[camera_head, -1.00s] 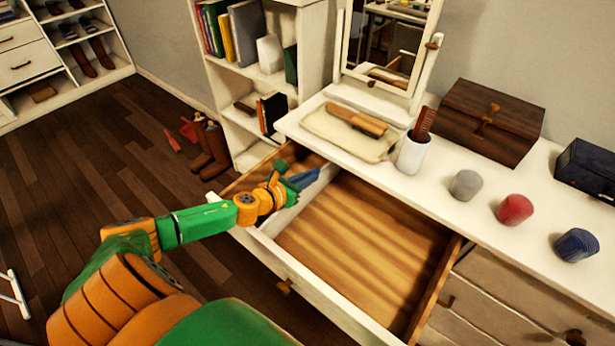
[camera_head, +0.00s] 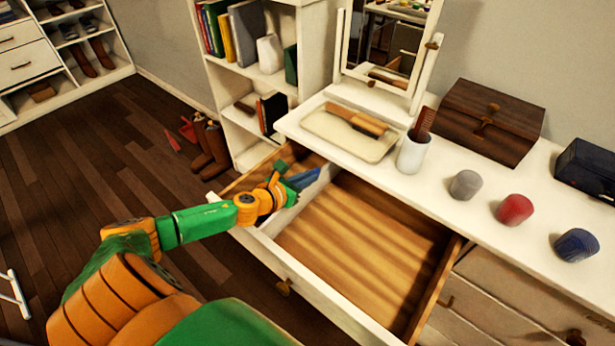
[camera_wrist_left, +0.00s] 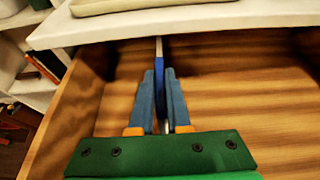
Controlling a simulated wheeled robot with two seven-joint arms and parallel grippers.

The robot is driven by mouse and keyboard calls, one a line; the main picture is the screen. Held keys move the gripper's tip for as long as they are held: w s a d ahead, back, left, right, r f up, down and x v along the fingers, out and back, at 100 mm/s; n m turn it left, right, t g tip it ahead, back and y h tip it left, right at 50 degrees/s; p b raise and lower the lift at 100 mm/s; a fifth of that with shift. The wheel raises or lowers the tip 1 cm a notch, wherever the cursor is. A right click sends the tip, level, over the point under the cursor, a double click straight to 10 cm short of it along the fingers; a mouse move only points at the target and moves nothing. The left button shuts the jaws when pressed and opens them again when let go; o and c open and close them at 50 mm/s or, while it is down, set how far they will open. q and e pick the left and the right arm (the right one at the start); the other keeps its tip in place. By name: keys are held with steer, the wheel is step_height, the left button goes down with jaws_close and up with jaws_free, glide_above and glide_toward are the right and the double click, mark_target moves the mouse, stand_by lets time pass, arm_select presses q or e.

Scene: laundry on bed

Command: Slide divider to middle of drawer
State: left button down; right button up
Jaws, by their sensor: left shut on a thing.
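The drawer (camera_head: 375,235) is pulled out from the white dresser and has a bare wooden floor. The white divider (camera_head: 318,185) stands upright in its left part, running from front to back. My left gripper (camera_head: 299,181) reaches over the drawer front and is shut on the divider. In the left wrist view the two blue fingers of the gripper (camera_wrist_left: 163,98) are on either side of the divider's thin edge (camera_wrist_left: 159,50). The drawer's left wall shows there too (camera_wrist_left: 62,125). My right gripper is not in view.
The dresser top (camera_head: 440,190) overhangs the drawer's back. It holds a tray (camera_head: 345,140), a white cup with a comb (camera_head: 412,155), a wooden box (camera_head: 490,120) and several small jars. The drawer floor right of the divider is clear. A bookshelf (camera_head: 245,130) stands at the left.

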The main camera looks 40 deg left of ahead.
arm_select(q)
steer(key=s+d+p, duration=0.1)
steer(key=d+p, duration=0.3)
steer(key=d, duration=0.9)
steer(key=c, duration=0.9)
jaws_free()
steer(key=p+v, duration=0.1)
steer(key=v, duration=0.6)
steer(key=shift+s, duration=0.1)
steer(key=shift+r+p, duration=0.1)
steer(key=shift+p, duration=0.25)
